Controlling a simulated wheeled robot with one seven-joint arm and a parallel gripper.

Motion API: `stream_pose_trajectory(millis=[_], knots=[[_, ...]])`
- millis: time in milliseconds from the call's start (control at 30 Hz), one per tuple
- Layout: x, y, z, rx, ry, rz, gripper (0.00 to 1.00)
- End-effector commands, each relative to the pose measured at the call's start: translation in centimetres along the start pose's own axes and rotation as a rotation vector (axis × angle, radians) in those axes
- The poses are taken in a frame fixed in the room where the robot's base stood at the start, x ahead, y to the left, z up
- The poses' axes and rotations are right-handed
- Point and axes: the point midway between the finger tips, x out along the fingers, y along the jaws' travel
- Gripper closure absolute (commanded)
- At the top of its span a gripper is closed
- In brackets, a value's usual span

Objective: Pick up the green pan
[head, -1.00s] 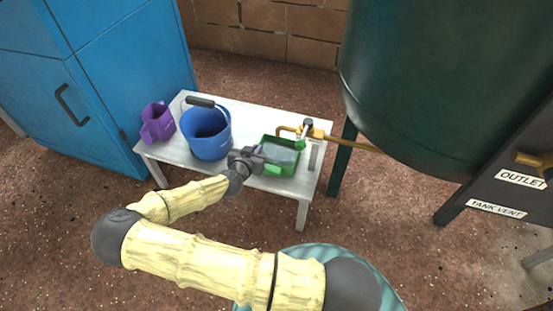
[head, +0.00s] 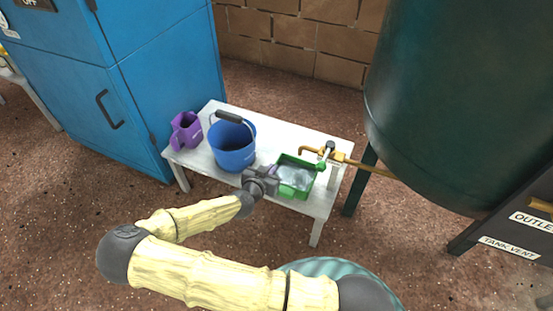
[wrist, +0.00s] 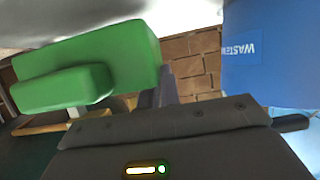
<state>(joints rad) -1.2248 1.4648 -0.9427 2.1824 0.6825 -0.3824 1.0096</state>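The green pan (head: 307,189) sits at the right front of the low white table, under the brass tap, with a greyish, glassy filling inside. My gripper (head: 272,171) is at the pan's left side, low over the table. In the wrist view, the pan's green side and a protruding block (wrist: 62,88) fill the left. My grey fingers (wrist: 158,90) are close together at the pan's right end there. The pan hides part of them, so I cannot tell whether they grip its edge.
A blue bucket (head: 232,158) with a raised handle stands left of my gripper; it fills the right of the wrist view (wrist: 265,60). A purple jug (head: 186,131) is farther left on the white table (head: 285,140). The brass tap (head: 345,159) and dark green tank (head: 450,110) crowd the right.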

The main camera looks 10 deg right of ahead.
Motion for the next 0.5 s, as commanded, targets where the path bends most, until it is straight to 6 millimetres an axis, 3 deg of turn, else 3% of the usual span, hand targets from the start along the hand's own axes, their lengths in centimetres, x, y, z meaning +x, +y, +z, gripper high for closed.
stream_pose_trajectory(millis=[300, 500], knots=[[-7.0, -0.1, 2.5, -0.006, 0.002, -0.005, 1.0], [-10.2, 0.0, 4.0, -0.006, 0.004, -0.004, 1.0]])
